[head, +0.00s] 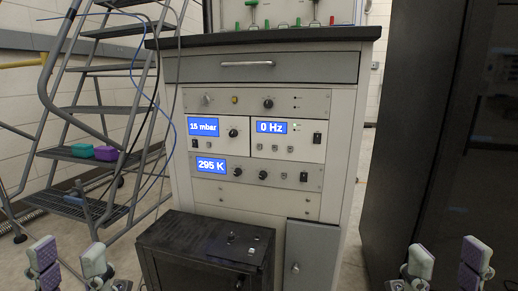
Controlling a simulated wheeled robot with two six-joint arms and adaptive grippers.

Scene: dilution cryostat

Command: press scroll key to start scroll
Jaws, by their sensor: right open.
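A rack of control panels is set in the white cabinet (341,115). Its upper left module has a "15 mbar" display (203,127). The module to its right has a "0 Hz" display (271,127), with several small keys (275,148) below and a black switch (317,139) on its right. The lower panel shows "295 K" (210,165) beside several knobs and keys. Key labels are too small to read, so I cannot tell which is the scroll key. My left gripper (69,266) is open and empty at the lower left. My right gripper (447,266) is open and empty at the lower right. Both are apart from the panels.
A black box (190,240) with small controls on top stands in front of the cabinet's lower left. A grey step ladder (100,110) holds a teal block (82,150) and a purple block (106,153). A tall dark cabinet (420,140) stands close on the right.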

